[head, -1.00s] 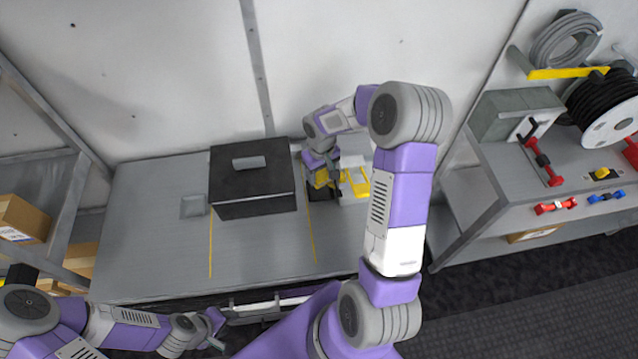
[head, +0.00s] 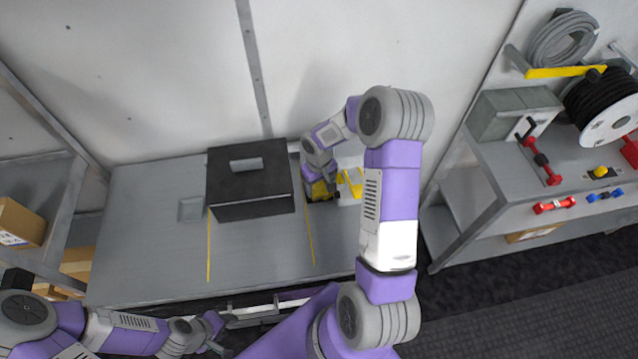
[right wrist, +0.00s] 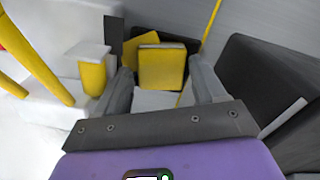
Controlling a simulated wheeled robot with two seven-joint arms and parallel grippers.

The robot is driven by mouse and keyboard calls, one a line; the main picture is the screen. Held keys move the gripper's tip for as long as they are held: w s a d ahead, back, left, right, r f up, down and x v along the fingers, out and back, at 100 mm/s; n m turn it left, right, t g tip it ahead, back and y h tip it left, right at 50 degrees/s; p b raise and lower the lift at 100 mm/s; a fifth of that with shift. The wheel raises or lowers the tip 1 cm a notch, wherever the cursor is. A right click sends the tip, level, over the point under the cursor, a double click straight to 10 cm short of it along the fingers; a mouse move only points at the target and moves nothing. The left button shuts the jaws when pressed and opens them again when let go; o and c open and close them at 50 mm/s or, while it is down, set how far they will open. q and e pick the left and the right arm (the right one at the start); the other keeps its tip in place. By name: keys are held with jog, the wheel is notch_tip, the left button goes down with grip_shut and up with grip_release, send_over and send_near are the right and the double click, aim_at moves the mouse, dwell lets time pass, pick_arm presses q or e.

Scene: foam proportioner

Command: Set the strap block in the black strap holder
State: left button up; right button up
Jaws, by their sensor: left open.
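The strap block, a yellow block (right wrist: 162,68) with a pale lower part, sits between the two fingers of my right gripper (right wrist: 160,82). In the head view my right gripper (head: 321,186) is low over the table beside the large black box. Beyond the block in the right wrist view is a dark upright piece (right wrist: 113,32), probably part of the black strap holder, with more yellow next to it. The block's underside is hidden. My left gripper (head: 214,334) is open and empty near the table's front edge.
The large black box (head: 250,208) stands left of my right gripper. A white stand with yellow parts (head: 350,184) is close on its right. A side bench (head: 510,165) holds a cable reel and clamps.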

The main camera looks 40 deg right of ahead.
aim_at(319, 189)
jog(key=shift+r, duration=0.35)
notch_tip(319, 189, up, 12)
jog(key=p, duration=0.1)
jog(key=shift+f, duration=0.2)
dwell(0.4)
